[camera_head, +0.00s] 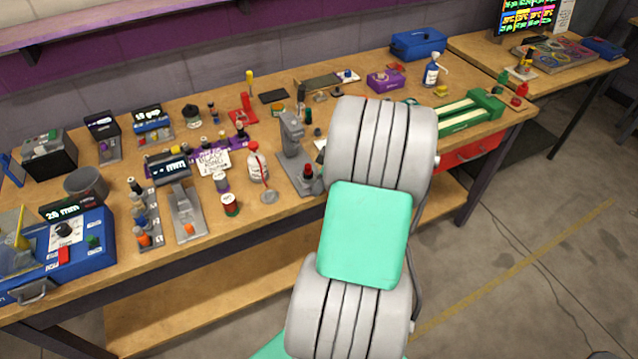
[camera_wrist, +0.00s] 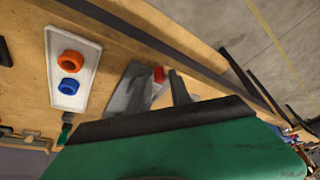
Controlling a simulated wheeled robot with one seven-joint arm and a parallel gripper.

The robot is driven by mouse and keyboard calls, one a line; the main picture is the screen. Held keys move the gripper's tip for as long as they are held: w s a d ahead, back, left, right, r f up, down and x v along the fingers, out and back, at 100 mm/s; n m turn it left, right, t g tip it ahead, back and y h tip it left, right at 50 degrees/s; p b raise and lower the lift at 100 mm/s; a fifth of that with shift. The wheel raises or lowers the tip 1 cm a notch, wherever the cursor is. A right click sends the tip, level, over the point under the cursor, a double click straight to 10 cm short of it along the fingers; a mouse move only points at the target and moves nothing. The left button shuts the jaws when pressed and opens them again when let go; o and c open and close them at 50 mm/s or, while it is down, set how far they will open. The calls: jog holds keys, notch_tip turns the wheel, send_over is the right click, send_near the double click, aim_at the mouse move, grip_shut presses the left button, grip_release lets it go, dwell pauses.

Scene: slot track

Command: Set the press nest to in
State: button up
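The grey press (camera_head: 291,133) stands upright on the bench, just left of my arm, which covers part of the bench. At its foot is a grey base with a dark piece topped in red (camera_head: 308,172), which looks like the nest. My gripper is mostly hidden behind my arm in the head view. In the wrist view, my gripper (camera_wrist: 162,88) has a dark wedge-shaped finger beside a small red-topped piece (camera_wrist: 158,74). A grey shape lies left of it. I cannot tell the finger gap, or whether the finger touches the red-topped piece.
A white plate (camera_wrist: 75,68) with an orange and a blue ring lies left in the wrist view. A white bottle (camera_head: 257,162) and a red-lidded jar (camera_head: 230,205) stand left of the press. The bench front edge is close to the press base.

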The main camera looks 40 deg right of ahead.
jog(key=shift+w+f, duration=0.15)
jog(key=shift+f, duration=0.2)
jog(key=shift+c, duration=0.3)
grip_shut()
jog(key=shift+w, duration=0.1)
dwell(0.9)
